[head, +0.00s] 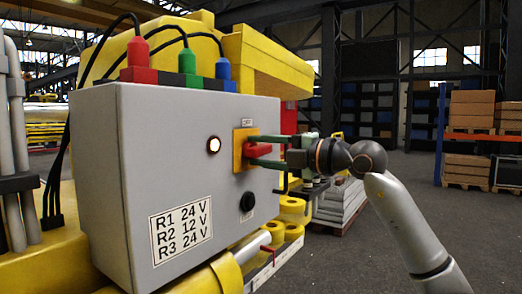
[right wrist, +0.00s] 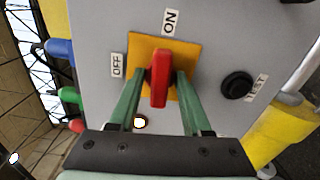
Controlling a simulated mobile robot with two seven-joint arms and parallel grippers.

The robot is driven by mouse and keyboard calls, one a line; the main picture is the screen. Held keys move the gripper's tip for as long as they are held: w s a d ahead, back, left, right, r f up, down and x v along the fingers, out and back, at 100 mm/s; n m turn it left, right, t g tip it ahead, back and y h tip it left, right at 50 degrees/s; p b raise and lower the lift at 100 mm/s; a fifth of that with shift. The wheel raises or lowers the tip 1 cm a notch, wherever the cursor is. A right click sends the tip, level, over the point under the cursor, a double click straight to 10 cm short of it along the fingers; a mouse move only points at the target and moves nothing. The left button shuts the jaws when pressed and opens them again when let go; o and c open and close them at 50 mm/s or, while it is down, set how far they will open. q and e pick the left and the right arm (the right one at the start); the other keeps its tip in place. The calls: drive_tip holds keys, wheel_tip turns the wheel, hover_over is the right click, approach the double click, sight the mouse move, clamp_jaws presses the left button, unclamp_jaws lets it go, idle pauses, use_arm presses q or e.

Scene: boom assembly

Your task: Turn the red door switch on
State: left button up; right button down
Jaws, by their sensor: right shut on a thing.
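The red door switch (head: 258,149) sits on a yellow plate (head: 239,158) on the front of a grey control box (head: 130,150). My right gripper (head: 262,150) reaches in from the right, its green fingers shut on the switch handle. In the right wrist view the red handle (right wrist: 160,78) stands between the two fingers (right wrist: 157,88). Its long side runs toward the ON label (right wrist: 170,21) and not toward the OFF label (right wrist: 117,65). My left gripper is not in view.
A round lamp (head: 214,145) glows on the box. A black button (head: 247,202) is below the switch. Red, green and blue plugs (head: 187,61) with black cables stand on top. Yellow machine parts (head: 265,60) surround the box. Shelves with boxes (head: 475,110) stand far right.

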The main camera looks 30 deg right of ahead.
drive_tip(key=shift+m, duration=0.7)
drive_tip(key=c, duration=0.7)
unclamp_jaws()
drive_tip(key=b+v, duration=0.5)
drive_tip(key=v, duration=0.7)
drive_tip(key=shift+s, duration=0.25)
